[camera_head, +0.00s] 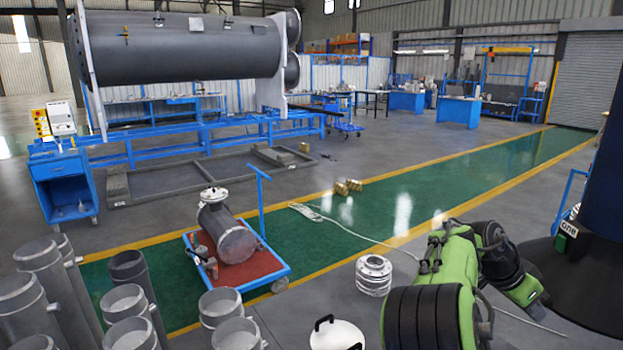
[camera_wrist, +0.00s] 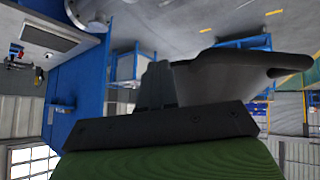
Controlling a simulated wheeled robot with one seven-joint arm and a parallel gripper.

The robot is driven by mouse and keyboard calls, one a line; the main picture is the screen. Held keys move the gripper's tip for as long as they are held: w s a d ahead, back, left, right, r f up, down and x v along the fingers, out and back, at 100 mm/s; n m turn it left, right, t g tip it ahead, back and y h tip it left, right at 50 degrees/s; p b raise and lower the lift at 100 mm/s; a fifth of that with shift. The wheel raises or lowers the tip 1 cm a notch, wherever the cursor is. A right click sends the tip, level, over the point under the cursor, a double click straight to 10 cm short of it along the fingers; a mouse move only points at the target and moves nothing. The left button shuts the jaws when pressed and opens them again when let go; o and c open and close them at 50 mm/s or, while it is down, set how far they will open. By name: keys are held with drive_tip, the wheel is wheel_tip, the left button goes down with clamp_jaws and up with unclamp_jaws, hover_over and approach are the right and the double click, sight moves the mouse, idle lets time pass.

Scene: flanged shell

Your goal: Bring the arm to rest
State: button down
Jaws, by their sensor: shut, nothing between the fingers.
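My green and black arm (camera_head: 440,290) shows folded at the lower right of the head view. Its gripper end cannot be made out there. In the wrist view my gripper (camera_wrist: 160,82) shows as dark fingers above a black bar, with green arm cover below. The fingers are shut with nothing held between them. The view is turned and partly blocked by the dark gripper parts, so the exact fingertips are hard to tell.
A blue trolley (camera_head: 276,272) carrying a grey flanged shell (camera_head: 236,243) stands on the green walkway. Grey pipes (camera_head: 45,275) crowd the lower left. A stacked metal ring (camera_head: 373,275) and white round lid (camera_head: 337,337) are near my arm. A large tank (camera_head: 190,47) stands behind.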

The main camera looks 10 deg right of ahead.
drive_tip(key=s+a+n+t+y, duration=0.2)
drive_tip(key=s+a+n, duration=0.3)
drive_tip(key=a, duration=0.6)
drive_tip(key=s+a+f+n+t+y, duration=0.1)
drive_tip(key=s+a+n+t+y, duration=0.1)
drive_tip(key=s+a+n, duration=0.4)
drive_tip(key=s+a+n+t+y, duration=0.3)
drive_tip(key=s+a+n, duration=0.3)
drive_tip(key=a, duration=0.9)
drive_tip(key=shift+s+a+f+y, duration=0.15)
drive_tip(key=shift+s+a+y, duration=0.2)
drive_tip(key=shift+s+y, duration=0.5)
drive_tip(key=shift+s, duration=0.15)
